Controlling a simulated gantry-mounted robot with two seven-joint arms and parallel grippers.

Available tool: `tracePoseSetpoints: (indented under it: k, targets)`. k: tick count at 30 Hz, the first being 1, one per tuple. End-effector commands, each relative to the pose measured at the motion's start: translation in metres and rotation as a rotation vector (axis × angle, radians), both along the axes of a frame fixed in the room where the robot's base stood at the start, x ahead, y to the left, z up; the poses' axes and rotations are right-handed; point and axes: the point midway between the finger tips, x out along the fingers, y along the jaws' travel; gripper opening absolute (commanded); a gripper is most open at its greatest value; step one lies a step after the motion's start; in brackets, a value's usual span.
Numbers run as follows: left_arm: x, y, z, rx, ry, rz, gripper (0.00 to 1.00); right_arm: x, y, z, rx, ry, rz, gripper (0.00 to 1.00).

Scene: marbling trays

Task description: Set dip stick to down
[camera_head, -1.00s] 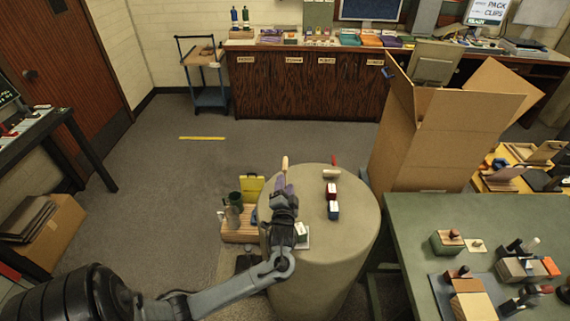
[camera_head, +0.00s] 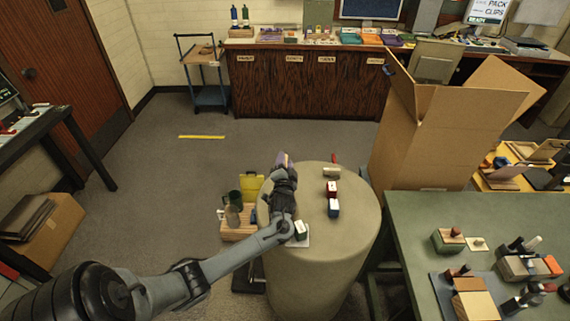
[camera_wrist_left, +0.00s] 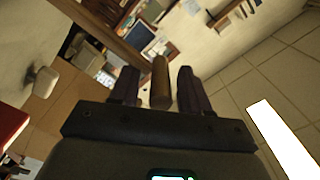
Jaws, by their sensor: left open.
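The dip stick shows in the left wrist view as a brown, rounded rod (camera_wrist_left: 160,82) between two dark fingers, with gaps visible on both sides. My left gripper (camera_wrist_left: 157,88) is open around it. In the head view my left gripper (camera_head: 284,160) is at the far left rim of the round drum-like stand (camera_head: 345,275). There it covers most of the stick, so its lower end and mount are hidden. I cannot tell the stick's tilt exactly. My right gripper is not in view.
A yellow item (camera_head: 252,187) and dark green mug (camera_head: 235,198) stand left. A large carton (camera_head: 430,140) rises right.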

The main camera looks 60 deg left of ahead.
Motion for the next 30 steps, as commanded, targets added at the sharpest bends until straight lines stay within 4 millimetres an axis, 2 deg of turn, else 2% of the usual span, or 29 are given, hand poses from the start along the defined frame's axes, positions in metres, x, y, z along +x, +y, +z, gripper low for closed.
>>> tracePoseSetpoints:
  k: [6,8,15,16,25,30]
  targets:
    - [0.0,0.0,0.0,0.0,0.0,0.0,0.46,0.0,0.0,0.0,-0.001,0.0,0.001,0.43]
    - [0.0,0.0,0.0,0.0,0.0,0.0,0.39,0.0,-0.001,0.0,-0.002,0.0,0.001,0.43]
    - [0.0,0.0,0.0,0.001,0.001,0.0,0.02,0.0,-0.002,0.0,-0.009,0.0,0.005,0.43]
    - [0.0,0.0,0.0,0.001,0.001,0.0,0.0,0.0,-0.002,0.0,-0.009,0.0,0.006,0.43]
    - [0.0,0.0,-0.003,0.001,0.001,0.0,0.0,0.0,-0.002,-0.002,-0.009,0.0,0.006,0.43]
    - [0.0,0.0,-0.029,0.0,0.003,0.001,0.0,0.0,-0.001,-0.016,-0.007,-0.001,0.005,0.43]
